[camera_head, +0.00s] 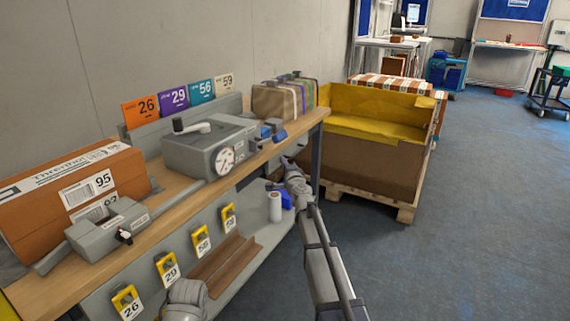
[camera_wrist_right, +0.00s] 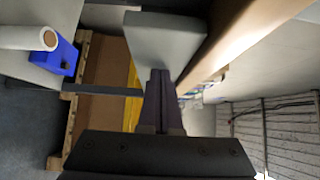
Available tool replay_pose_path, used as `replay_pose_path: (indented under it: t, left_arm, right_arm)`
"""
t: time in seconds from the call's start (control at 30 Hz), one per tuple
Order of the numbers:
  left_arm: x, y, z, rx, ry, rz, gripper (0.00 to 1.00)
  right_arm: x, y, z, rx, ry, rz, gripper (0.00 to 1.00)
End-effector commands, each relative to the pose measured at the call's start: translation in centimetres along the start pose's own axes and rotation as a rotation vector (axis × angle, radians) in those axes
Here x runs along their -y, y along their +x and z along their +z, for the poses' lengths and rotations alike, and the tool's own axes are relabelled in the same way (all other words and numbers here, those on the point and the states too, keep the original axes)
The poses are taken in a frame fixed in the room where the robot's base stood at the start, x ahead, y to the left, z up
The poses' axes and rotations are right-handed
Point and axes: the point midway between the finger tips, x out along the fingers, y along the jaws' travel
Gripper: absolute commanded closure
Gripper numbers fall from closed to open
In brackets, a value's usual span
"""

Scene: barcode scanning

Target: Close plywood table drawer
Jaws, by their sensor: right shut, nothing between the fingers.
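The table (camera_head: 190,188) has a plywood top and runs along the left wall in the head view. I cannot make out an open drawer there. In the right wrist view a plain grey panel (camera_wrist_right: 165,38), possibly the drawer, sits beside the table's plywood edge (camera_wrist_right: 238,45). My right gripper (camera_head: 287,163) is by the table's far front edge. It also shows in the right wrist view (camera_wrist_right: 160,74), shut and empty, with its fingertips at the grey panel; I cannot tell whether they touch. My left gripper is out of view.
A wooden pallet box with yellow lining (camera_head: 372,140) stands just beyond the table. A white roll (camera_head: 275,207) and a blue item (camera_head: 287,200) are on the lower shelf. A grey gauge device (camera_head: 210,147) and a brown carton (camera_head: 75,200) stand on top.

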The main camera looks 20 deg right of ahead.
Motion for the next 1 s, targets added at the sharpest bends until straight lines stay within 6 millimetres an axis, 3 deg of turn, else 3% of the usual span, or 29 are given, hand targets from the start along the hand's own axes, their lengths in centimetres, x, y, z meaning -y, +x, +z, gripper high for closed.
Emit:
replay_pose_path:
  t: [0.3, 0.57, 0.67, 1.0]
  left_arm:
    - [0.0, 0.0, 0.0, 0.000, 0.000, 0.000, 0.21]
    - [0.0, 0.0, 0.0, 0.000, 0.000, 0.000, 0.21]
    - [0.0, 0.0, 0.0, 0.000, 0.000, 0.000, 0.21]
    - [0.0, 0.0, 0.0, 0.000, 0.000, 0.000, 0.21]
  right_arm:
    - [0.0, 0.3, 0.5, 0.014, 0.001, 0.000, 1.00]
    - [0.1, -1.6, -0.7, 0.008, 0.001, -0.001, 1.00]
    - [0.1, -2.8, -1.4, 0.008, 0.001, -0.001, 1.00]
    - [0.0, -10.7, -1.4, 0.005, 0.001, -0.001, 1.00]
